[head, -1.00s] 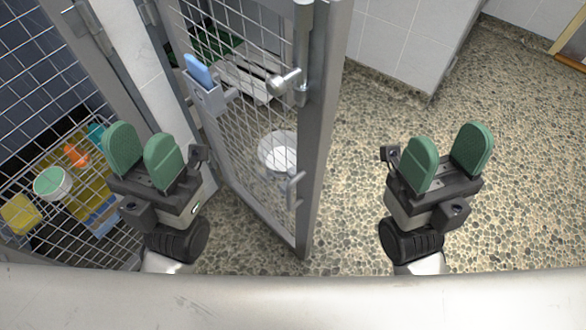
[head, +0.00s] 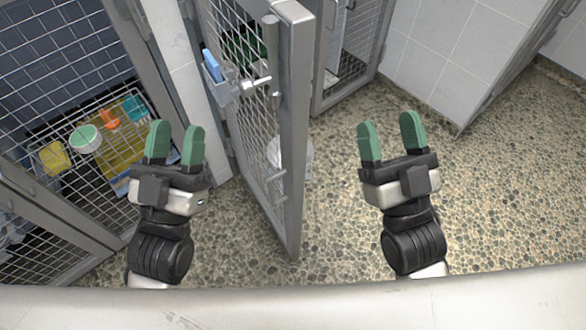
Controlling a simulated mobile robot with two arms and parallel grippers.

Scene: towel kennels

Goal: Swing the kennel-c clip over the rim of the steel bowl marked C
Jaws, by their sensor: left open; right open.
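A pale round bowl (head: 277,152) shows through and partly behind the mesh of the open kennel door (head: 292,150). The door frame hides much of it, and no letter on it can be read. I cannot make out the kennel-c clip. My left gripper (head: 175,140) is open and empty, left of the door and in front of the tiled post. My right gripper (head: 391,137) is open and empty over the pebbled floor, right of the door. Neither gripper touches the door or the bowl.
A blue item sits in a grey holder (head: 217,77) on the door's mesh. Pebbled floor (head: 490,210) is free at right.

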